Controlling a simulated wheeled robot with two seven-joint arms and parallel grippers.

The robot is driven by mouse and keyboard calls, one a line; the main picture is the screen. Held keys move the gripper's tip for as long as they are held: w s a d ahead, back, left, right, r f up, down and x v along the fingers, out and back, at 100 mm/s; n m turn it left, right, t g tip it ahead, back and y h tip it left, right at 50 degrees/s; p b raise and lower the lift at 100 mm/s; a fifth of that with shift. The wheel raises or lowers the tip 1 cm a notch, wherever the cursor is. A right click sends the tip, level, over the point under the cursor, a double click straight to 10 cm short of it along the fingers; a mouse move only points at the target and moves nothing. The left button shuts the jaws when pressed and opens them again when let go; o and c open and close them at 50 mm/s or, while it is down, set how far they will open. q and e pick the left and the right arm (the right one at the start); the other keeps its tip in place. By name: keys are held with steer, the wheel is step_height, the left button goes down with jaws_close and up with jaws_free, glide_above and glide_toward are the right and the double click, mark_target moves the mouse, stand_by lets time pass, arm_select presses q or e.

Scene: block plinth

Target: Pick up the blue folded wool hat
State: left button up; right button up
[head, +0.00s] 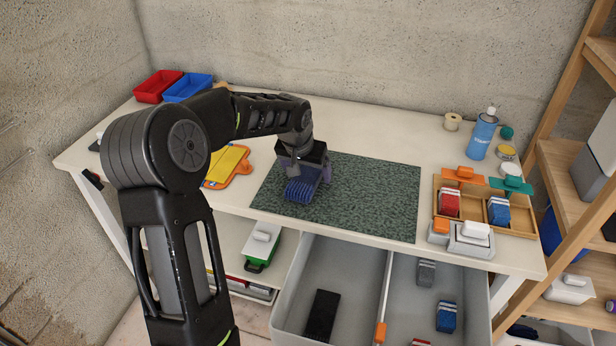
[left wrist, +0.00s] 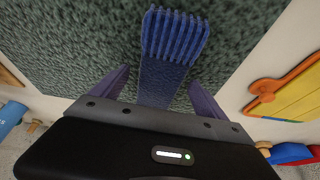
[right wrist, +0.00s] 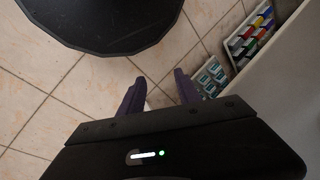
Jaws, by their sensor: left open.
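The blue folded wool hat (head: 299,191) lies on the dark green speckled mat (head: 370,195), near its left front part. My left gripper (head: 305,172) is right over the hat, pointing down, and partly hides it. In the left wrist view the ribbed hat (left wrist: 175,36) shows ahead of the fingers, and its narrower part reaches back between them. My left gripper (left wrist: 160,78) is open, one finger on each side, with green mat showing beside the hat. My right gripper (right wrist: 158,78) is open and empty above the tiled floor.
A yellow-orange board (head: 228,167) lies left of the mat. A wooden tray (head: 474,210) with red and blue folded items stands at the right, near a blue bottle (head: 482,136). Red (head: 157,86) and blue (head: 188,87) bins stand at the back left. An open grey drawer (head: 345,262) juts out in front.

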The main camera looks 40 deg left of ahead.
mark_target(307, 174)
arm_select(q)
steer(key=shift+c, duration=0.6)
steer(key=c, duration=1.4)
steer(key=shift+c, duration=0.2)
step_height(307, 174, up, 10)
steer(key=shift+b, duration=0.3)
